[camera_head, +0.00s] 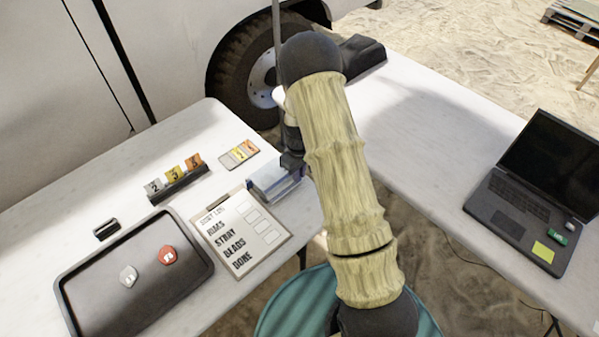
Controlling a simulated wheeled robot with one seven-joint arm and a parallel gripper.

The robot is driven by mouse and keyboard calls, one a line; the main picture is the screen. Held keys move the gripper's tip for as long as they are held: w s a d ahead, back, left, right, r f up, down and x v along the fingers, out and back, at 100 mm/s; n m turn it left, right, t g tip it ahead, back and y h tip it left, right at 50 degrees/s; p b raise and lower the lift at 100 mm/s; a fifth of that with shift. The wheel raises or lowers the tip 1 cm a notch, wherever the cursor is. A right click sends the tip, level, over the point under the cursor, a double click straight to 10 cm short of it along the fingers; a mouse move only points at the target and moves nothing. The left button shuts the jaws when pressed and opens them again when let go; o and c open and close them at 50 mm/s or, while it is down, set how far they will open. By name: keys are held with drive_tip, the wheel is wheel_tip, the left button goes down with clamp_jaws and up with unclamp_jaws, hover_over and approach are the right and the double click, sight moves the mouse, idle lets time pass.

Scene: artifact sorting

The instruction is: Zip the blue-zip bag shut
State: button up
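A clear bag or pouch with blue along its edges (270,183) lies on the white table, just right of the clipboard's upper corner. It looks like the blue-zip bag, but its zip is too small to read as open or shut. My gripper (292,162) points down at the bag's upper right part. My own arm covers much of the gripper, and its fingers are too small and dark to tell their gap. I cannot tell whether they touch the bag. What is inside the bag is unclear.
A clipboard (235,252) with a printed list lies left of the bag. A dark tray (95,285) holds a red and a grey piece. Numbered cards (173,174) stand in a holder behind. A laptop (530,190) sits on the right table. A teal round container (290,305) stands below.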

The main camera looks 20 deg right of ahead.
drive_tip(key=o, duration=0.4)
drive_tip(key=shift+c, duration=0.2)
drive_tip(key=shift+r, duration=0.1)
wheel_tip(320, 180, up, 17)
drive_tip(key=shift+r+b, duration=0.15)
drive_tip(key=shift+b, duration=0.2)
drive_tip(key=s+r+m+t+p, duration=0.1)
drive_tip(key=s+r, duration=0.3)
drive_tip(key=s, duration=0.6)
drive_tip(key=s+a+r+m+t+p, duration=0.1)
drive_tip(key=s+r+m+p, duration=0.3)
drive_tip(key=s, duration=0.5)
drive_tip(key=shift+s+a+r+t, duration=0.25)
drive_tip(key=shift+s+r+t, duration=0.05)
drive_tip(key=shift+s, duration=0.05)
